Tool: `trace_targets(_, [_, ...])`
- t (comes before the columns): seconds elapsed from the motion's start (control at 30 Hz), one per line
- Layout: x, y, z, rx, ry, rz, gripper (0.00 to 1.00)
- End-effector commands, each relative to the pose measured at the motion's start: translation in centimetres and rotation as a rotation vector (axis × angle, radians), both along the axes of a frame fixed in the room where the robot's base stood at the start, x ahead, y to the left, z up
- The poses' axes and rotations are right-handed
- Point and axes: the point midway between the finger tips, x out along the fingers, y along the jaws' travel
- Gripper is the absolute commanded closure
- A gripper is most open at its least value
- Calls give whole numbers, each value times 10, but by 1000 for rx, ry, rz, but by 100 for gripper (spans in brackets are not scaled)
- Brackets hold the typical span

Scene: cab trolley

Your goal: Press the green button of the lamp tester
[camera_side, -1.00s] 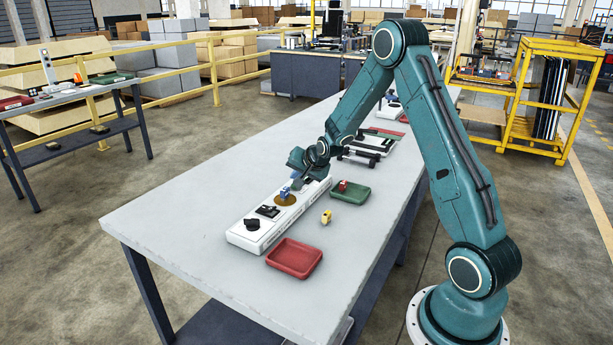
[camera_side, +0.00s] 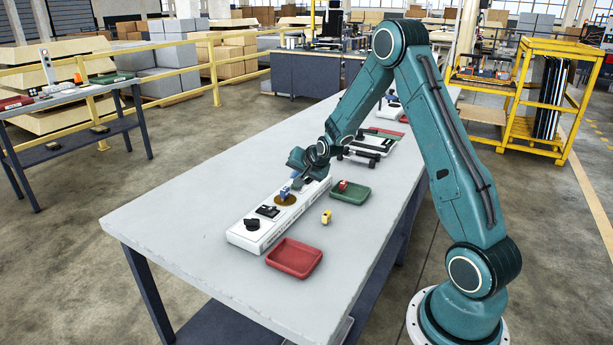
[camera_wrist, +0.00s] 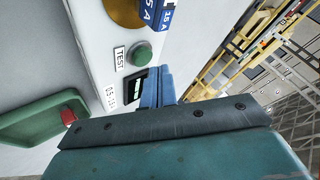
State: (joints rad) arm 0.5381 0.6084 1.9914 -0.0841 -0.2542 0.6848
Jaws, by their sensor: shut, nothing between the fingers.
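The lamp tester is a long white box (camera_side: 245,239) on the grey table. In the wrist view its round green button (camera_wrist: 140,53) sits beside a label reading TEST, with a small dark display window near it. My gripper (camera_wrist: 160,74) is shut and empty, its blue fingertips close to the button in the picture. I cannot tell whether they touch it. In the side view my gripper (camera_side: 297,181) is low over the far part of the box and hides the button. A blue fuse (camera_side: 284,191) stands on the amber disc (camera_side: 287,201) of the box.
A green tray (camera_side: 361,200) holding a red fuse (camera_side: 343,185) lies right of the box. A yellow fuse (camera_side: 326,216) stands on the table nearby. A red tray (camera_side: 294,259) is nearer the front. Black parts (camera_side: 359,157) lie beyond my gripper. The table's left side is clear.

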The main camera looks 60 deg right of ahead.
Motion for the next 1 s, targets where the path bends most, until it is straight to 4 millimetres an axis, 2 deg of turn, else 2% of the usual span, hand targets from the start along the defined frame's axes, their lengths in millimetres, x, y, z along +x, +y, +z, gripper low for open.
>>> trace_targets(1.0, [0, 0, -9, 1, 0, 1, 100])
